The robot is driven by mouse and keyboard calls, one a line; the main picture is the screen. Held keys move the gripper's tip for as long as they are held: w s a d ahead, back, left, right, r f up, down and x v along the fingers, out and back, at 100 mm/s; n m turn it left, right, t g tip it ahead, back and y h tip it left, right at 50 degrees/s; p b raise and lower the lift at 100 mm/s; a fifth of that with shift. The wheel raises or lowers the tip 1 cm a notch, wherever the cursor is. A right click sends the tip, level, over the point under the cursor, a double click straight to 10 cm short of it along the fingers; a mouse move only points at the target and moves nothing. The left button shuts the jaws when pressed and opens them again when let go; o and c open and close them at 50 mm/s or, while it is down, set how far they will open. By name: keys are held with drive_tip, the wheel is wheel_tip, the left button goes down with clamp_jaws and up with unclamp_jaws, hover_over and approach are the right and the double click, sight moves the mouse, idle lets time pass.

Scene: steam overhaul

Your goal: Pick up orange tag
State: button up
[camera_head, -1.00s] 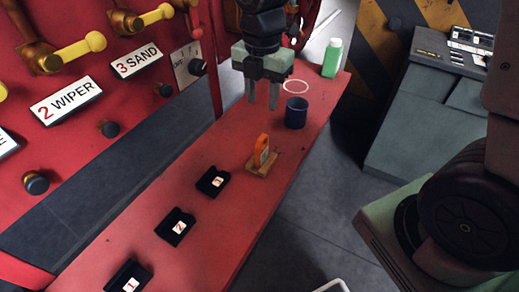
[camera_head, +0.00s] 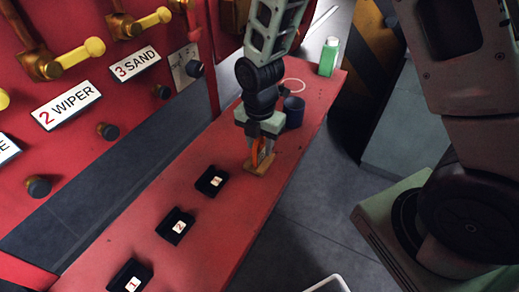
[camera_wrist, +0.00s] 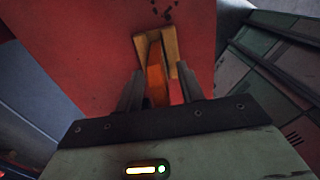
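The orange tag (camera_head: 261,150) stands upright on a small wooden base (camera_head: 262,170) on the red bench. My gripper (camera_head: 259,155) points down over it, with one finger on each side of the tag. In the wrist view the orange tag (camera_wrist: 157,84) shows between the two spread fingers of my gripper (camera_wrist: 160,88), and the wooden base (camera_wrist: 140,42) lies beyond the fingertips. The fingers look open around the tag, with no clear grip on it. They hide part of the tag.
Three black holders run along the red bench (camera_head: 240,215); the nearest to the tag is holder 3 (camera_head: 204,184). A dark blue cup (camera_head: 294,112) stands close behind my gripper, with a green bottle (camera_head: 328,57) farther back. A red panel with levers rises at left.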

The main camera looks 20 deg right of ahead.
drive_tip(key=shift+f, duration=0.15)
clamp_jaws()
wheel_tip(320, 180, up, 10)
drive_tip(key=shift+b, duration=0.4)
